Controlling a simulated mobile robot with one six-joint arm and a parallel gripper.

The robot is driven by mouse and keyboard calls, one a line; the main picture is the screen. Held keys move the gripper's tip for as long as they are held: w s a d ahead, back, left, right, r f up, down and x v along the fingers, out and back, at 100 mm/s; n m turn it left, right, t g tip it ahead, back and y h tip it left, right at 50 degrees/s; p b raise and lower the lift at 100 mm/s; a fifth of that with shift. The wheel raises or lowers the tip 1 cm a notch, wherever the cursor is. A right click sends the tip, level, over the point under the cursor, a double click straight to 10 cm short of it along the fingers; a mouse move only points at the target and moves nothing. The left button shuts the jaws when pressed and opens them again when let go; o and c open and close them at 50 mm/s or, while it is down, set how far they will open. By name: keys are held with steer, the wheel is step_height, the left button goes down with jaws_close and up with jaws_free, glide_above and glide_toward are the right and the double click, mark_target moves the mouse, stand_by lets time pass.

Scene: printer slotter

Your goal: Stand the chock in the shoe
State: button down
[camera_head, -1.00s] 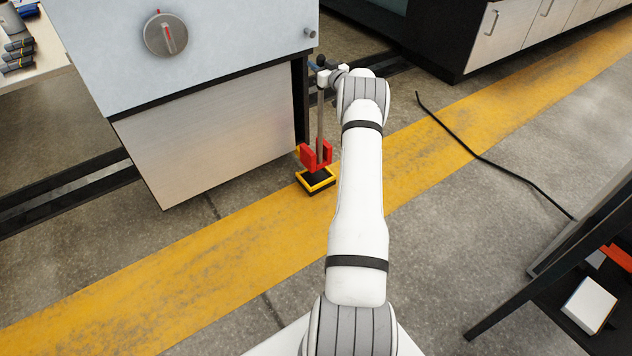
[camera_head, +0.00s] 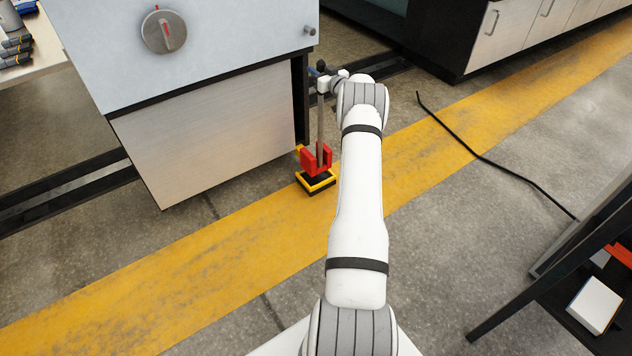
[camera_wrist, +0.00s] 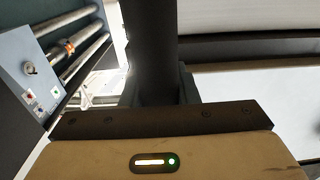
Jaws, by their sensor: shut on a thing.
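The chock (camera_head: 316,162) is a red forked block on an upright grey rod with a dark top. My gripper (camera_head: 325,82) is shut on the upper part of this rod, high above the floor. In the wrist view a dark upright shaft, the chock's handle (camera_wrist: 153,45), stands between my fingers. The shoe (camera_head: 320,186) is a low black base with a yellow rim on the floor. The red block is upright and right over the shoe. I cannot tell whether its foot is inside the rim or just above it.
A grey cabinet (camera_head: 200,130) with a round dial stands close left of the chock. A black cable (camera_head: 480,158) lies on the floor at right. A dark-framed table (camera_head: 570,260) stands at lower right. The yellow floor stripe (camera_head: 150,280) is clear at lower left.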

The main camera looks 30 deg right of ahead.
step_height(320, 180, down, 7)
steer(key=b, duration=0.5)
steer(key=shift+r, duration=0.15)
stand_by(1.7)
steer(key=c, duration=1.1)
jaws_free()
steer(key=shift+f, duration=0.25)
steer(key=shift+o, duration=0.3)
steer(key=shift+s+f, duration=0.15)
steer(key=shift+f, duration=0.35)
steer(key=s+p, duration=0.3)
steer(key=s, duration=0.4)
steer(key=shift+s+r, duration=0.3)
steer(key=shift+r, duration=0.05)
